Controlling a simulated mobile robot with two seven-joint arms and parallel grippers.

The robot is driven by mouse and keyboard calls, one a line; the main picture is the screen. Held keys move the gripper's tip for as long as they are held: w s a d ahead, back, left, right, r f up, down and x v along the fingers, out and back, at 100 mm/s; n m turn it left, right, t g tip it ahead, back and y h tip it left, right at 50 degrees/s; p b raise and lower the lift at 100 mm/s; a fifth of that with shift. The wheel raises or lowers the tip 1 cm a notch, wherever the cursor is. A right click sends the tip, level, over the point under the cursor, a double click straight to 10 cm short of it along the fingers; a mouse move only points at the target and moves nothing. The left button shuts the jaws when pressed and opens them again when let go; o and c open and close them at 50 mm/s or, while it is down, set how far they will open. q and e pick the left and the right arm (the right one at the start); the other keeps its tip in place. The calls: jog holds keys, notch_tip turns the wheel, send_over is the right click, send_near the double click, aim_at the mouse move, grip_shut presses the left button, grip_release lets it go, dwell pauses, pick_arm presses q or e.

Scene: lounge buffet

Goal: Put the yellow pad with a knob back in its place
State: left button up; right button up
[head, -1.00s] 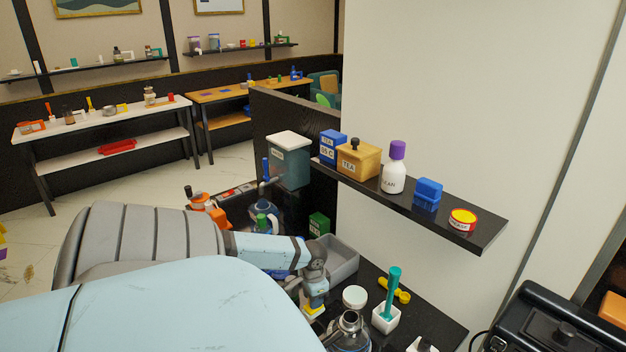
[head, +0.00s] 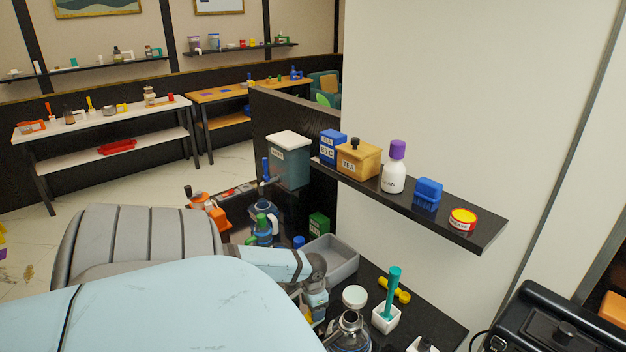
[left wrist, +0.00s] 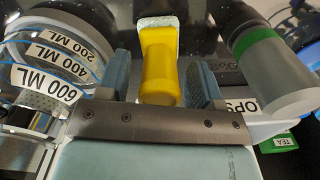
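The yellow pad with a knob (left wrist: 160,75) shows in the left wrist view, its round knob toward the camera and its pale-edged pad at the far end. Whether the pad touches the counter is hidden. My right gripper is not in view.
A clear graduated jug (left wrist: 55,70) stands close left of the gripper in the wrist view; a grey cylinder with a green band (left wrist: 270,75) is close right. A grey bin (head: 343,262), a white holder with a green tool (head: 386,317) and a yellow tool (head: 403,295) are nearby. A shelf (head: 480,235) overhangs behind.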

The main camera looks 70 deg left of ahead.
pick_arm(q)
notch_tip(320, 180, up, 12)
jog(key=shift+r+p, duration=0.15)
jog(key=shift+p, duration=0.15)
dwell(0.8)
